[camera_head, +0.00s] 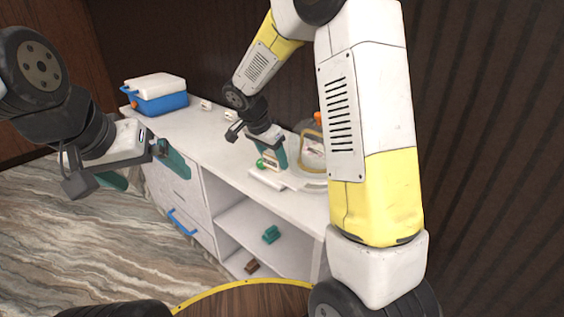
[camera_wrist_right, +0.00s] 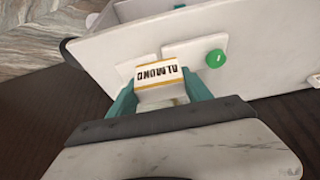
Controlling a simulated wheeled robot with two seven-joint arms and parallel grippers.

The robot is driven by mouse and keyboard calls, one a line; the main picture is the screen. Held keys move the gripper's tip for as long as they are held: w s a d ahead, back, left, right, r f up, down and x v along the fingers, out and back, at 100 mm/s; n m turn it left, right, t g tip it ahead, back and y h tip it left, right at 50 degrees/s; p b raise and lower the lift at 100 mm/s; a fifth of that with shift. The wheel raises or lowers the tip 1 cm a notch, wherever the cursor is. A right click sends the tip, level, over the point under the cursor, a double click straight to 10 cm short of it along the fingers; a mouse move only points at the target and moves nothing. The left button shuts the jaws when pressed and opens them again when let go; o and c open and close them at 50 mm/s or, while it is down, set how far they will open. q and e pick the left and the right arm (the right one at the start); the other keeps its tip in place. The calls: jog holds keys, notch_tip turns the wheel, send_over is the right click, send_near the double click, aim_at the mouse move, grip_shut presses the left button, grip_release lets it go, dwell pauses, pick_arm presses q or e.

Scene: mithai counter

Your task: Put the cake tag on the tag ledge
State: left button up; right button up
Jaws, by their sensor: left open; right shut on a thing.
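My right gripper (camera_head: 272,160) is shut on a small white tag with yellow edges (camera_wrist_right: 158,74). The tag reads "ALMOND", upside down in the right wrist view. A low white ledge-like block (camera_head: 266,180) lies on the counter below the gripper; it also shows as a pale plate (camera_wrist_right: 194,50) just beyond the tag. I cannot tell whether the tag touches it. My left gripper (camera_head: 143,172) is open and empty, in front of the counter at the left.
The white counter (camera_head: 205,140) has open shelves with a teal object (camera_head: 271,234) and a brown one (camera_head: 251,266). A blue box with white lid (camera_head: 158,98) stands at the far left end. A yellow-framed item (camera_head: 312,150) stands right of the gripper.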

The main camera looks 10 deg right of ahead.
jog(key=d, duration=0.1)
jog(key=s+d, duration=0.1)
jog(key=d, duration=0.3)
jog(key=shift+s+d+f, duration=0.1)
jog(key=shift+s+f, duration=0.15)
jog(key=shift+f, duration=1.8)
jog(key=shift+f, duration=0.15)
jog(key=o, duration=1.3)
